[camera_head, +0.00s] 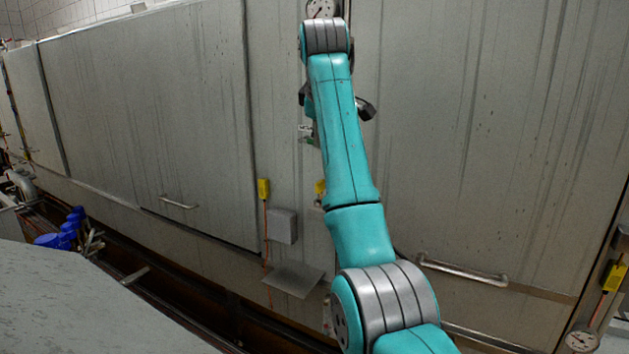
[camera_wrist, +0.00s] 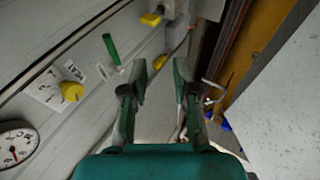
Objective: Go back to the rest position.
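My gripper (camera_wrist: 160,88) shows in the wrist view with its two fingers apart and nothing between them. Beyond the fingers is a grey wall with a green handle (camera_wrist: 111,48) and a yellow knob (camera_wrist: 72,91) to the left. In the head view my teal arm reaches up in front of the large grey metal panels (camera_head: 460,130). My gripper is mostly hidden behind the arm there; only dark parts show at its sides.
A panel handle (camera_head: 462,271) sticks out at lower right, another (camera_head: 178,202) at left. A small grey box (camera_head: 282,226) and a yellow fitting (camera_head: 263,188) are on the wall. Blue caps (camera_head: 70,230) stand at far left. A grey surface (camera_head: 70,300) fills the lower left.

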